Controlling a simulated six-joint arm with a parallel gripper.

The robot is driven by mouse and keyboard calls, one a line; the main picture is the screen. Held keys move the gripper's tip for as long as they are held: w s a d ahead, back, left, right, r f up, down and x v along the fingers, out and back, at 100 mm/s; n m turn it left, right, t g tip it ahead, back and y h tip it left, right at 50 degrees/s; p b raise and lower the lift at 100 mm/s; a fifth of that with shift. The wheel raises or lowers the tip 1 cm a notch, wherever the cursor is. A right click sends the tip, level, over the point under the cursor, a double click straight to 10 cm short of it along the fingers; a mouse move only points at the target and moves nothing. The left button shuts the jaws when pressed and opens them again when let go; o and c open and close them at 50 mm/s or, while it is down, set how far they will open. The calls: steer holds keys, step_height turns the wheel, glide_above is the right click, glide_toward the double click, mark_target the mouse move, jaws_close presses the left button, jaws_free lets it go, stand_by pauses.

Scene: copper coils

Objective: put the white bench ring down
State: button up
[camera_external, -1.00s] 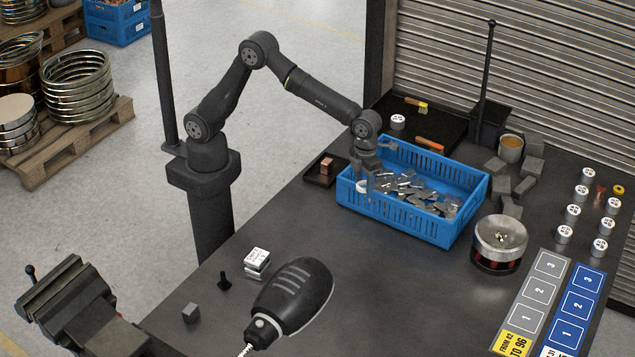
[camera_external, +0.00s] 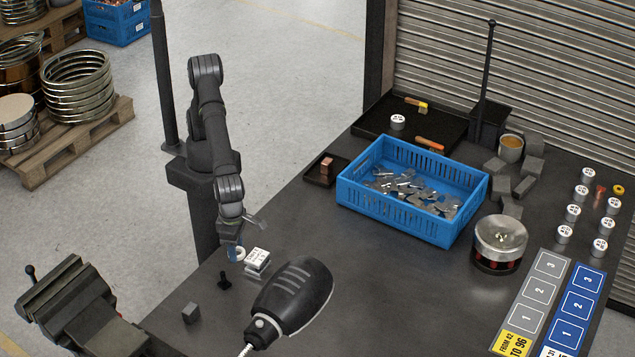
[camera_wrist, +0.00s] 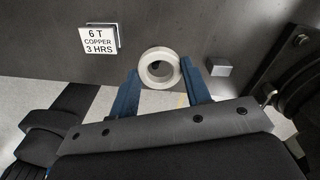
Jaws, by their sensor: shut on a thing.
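The white bench ring (camera_wrist: 146,72) is held between the two blue fingers of my gripper (camera_wrist: 157,88) in the wrist view. In the external view the ring (camera_external: 236,254) shows small at the end of my gripper (camera_external: 231,247), near the table's left edge, just left of the white card block. My gripper is shut on the ring. I cannot tell whether the ring touches the table.
A white card block (camera_external: 257,260) reading "6 T COPPER 3 HRS" stands close to the ring. The blue crate (camera_external: 400,213) of metal pieces is farther right.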

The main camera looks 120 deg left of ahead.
steer(key=s+d+m, duration=0.1)
steer(key=s+d, duration=0.5)
glide_above(253, 306)
step_height(253, 306, down, 12)
steer(key=shift+d+f, duration=0.1)
steer(key=shift+f, duration=2.15)
steer(key=shift+f, duration=0.1)
steer(key=o, duration=1)
steer(key=shift+o, duration=0.2)
step_height(253, 306, up, 12)
